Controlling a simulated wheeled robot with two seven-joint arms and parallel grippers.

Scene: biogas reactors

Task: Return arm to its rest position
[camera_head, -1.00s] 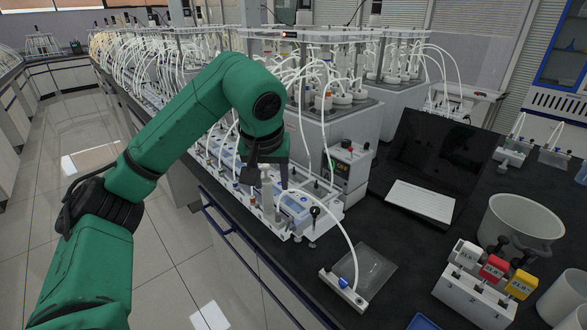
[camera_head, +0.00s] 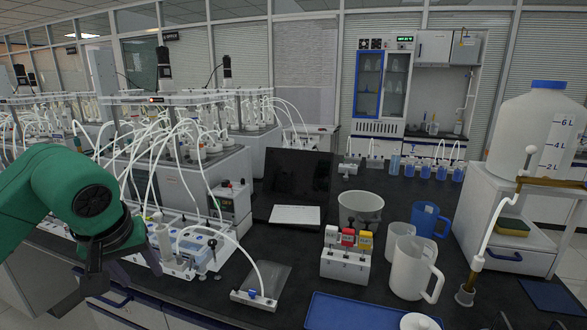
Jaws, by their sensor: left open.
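My left arm is green and comes in from the left edge in the head view. Its dark left gripper (camera_head: 122,266) points down at the bench's front edge, in front of the reactor rig's white base. Its fingers are apart with nothing seen between them. The gripper hides part of the bench edge and the left end of the base. My right gripper is not seen.
Reactor units (camera_head: 190,170) with many white tubes stand close behind the left arm. A small plate (camera_head: 262,280) with a tube, a laptop (camera_head: 296,185), a colored-block rack (camera_head: 345,262), a bucket (camera_head: 360,210), jugs (camera_head: 412,270) and a blue tray (camera_head: 345,312) occupy the dark bench.

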